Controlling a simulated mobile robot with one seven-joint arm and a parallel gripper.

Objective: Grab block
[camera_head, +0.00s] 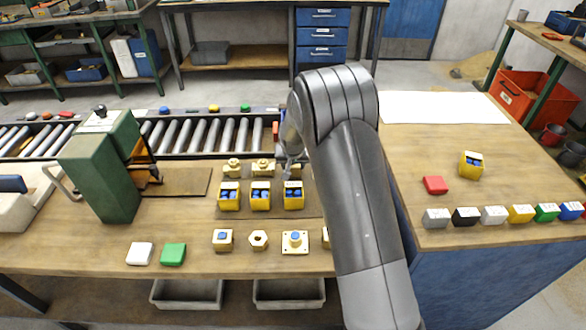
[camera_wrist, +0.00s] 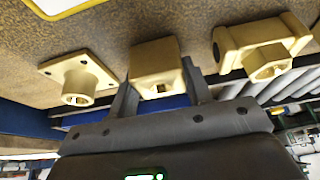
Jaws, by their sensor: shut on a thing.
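A brass flange (camera_wrist: 80,75) with a square base is on one side, and a brass bracket-like part (camera_wrist: 262,45) is on the other; both are apart from the fingers. In the head view, my gripper (camera_head: 291,163) is at the back row of brass parts, and my arm partly hides the right end. Two brass parts (camera_head: 233,168) (camera_head: 262,167) show left of it.
Yellow bins (camera_head: 260,197) with blue contents stand just in front. More brass parts (camera_head: 294,243) lie nearer the front edge. A green machine (camera_head: 100,170) stands at left, and a roller conveyor (camera_head: 205,134) runs behind.

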